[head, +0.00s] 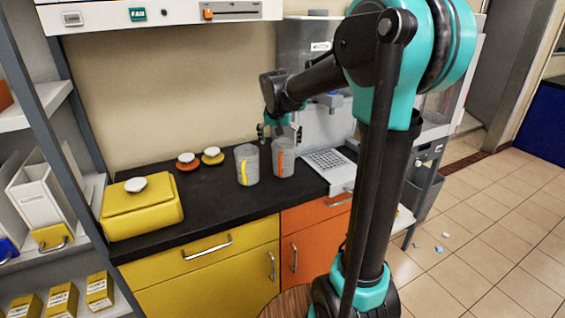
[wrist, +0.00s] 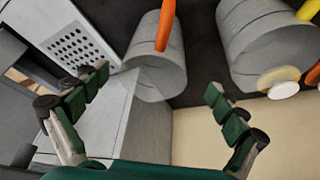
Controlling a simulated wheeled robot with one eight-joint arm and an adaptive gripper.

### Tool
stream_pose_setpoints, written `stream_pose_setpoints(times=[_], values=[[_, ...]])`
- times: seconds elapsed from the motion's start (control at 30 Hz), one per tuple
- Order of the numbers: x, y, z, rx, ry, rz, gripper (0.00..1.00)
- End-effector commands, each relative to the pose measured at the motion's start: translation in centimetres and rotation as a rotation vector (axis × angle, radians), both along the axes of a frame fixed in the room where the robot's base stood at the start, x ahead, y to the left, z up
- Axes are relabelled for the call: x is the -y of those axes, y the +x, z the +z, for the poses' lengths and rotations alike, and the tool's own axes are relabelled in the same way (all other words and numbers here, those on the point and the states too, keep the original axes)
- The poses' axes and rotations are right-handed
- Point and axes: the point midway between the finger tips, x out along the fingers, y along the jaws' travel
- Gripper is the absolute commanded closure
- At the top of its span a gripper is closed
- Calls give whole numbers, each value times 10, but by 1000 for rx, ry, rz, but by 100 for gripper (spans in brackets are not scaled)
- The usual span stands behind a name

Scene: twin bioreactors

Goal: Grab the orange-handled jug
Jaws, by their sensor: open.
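The orange-handled jug (head: 284,160) is a grey cylinder with an upright orange handle. It stands on the black counter beside the yellow-handled jug (head: 247,166), to that jug's right. In the wrist view the orange-handled jug (wrist: 155,68) shows at upper middle, between and beyond the open fingers. My gripper (head: 279,132) is open and empty, at the back of the orange-handled jug near its rim height in the head view. It also shows in the wrist view (wrist: 158,100), with green-padded fingers spread wide. I see no contact with the jug.
A perforated drip tray (head: 328,160) of the grey machine lies right of the jugs. Two small white-topped lids, orange (head: 187,161) and yellow (head: 212,156), lie to the left. A yellow box (head: 142,208) stands at the counter's left end. The counter front is clear.

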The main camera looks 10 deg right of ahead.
Motion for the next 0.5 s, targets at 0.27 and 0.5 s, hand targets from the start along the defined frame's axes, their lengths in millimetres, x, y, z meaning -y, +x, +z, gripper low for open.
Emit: stream_pose_setpoints(times=[0.27,0.5], values=[[4,10,-25,0,0,0,3],[11,17,-50,-1,1,-1,3]])
